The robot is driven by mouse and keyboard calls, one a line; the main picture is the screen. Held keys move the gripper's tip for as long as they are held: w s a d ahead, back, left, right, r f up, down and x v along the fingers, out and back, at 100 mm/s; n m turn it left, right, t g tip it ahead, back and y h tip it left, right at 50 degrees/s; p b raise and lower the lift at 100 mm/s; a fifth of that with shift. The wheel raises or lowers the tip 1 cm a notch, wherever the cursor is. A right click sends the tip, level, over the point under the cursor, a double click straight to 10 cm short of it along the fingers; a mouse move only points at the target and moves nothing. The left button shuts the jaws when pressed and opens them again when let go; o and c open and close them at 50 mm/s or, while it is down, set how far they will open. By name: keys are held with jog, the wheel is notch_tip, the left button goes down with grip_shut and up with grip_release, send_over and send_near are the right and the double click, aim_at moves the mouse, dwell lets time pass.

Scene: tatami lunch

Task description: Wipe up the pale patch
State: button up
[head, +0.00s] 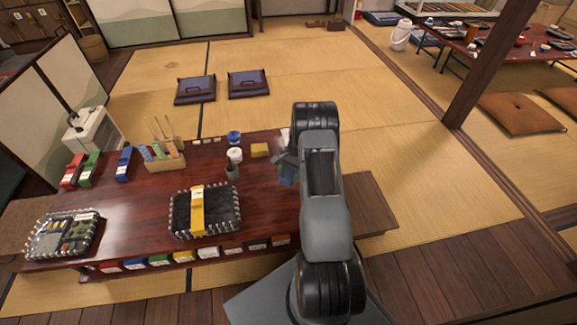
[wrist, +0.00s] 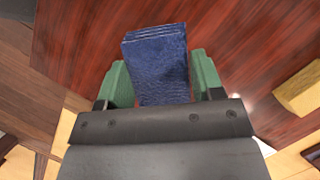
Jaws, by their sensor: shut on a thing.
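My gripper (wrist: 160,78) is shut on a folded blue cloth (wrist: 155,50), held between its green fingers in the wrist view. In the head view my gripper (head: 283,163) is over the right part of the dark red table (head: 130,215), and the cloth (head: 288,180) shows just below it, partly hidden by my arm. I cannot tell whether the cloth touches the tabletop. No pale patch shows clearly; my arm hides part of the table's right side. A small whitish spot (wrist: 240,102) shows beside my gripper in the wrist view, but I cannot tell what it is.
A yellow block (head: 260,150), white and blue cups (head: 235,154) and a dark green vase (head: 232,172) stand left of my gripper. A black tray (head: 222,232) with a yellow box (head: 197,210) lies nearer. A wooden caddy (head: 165,163) stands farther left.

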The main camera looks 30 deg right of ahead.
jog(key=shift+r+p, duration=0.65)
jog(key=shift+r, duration=0.6)
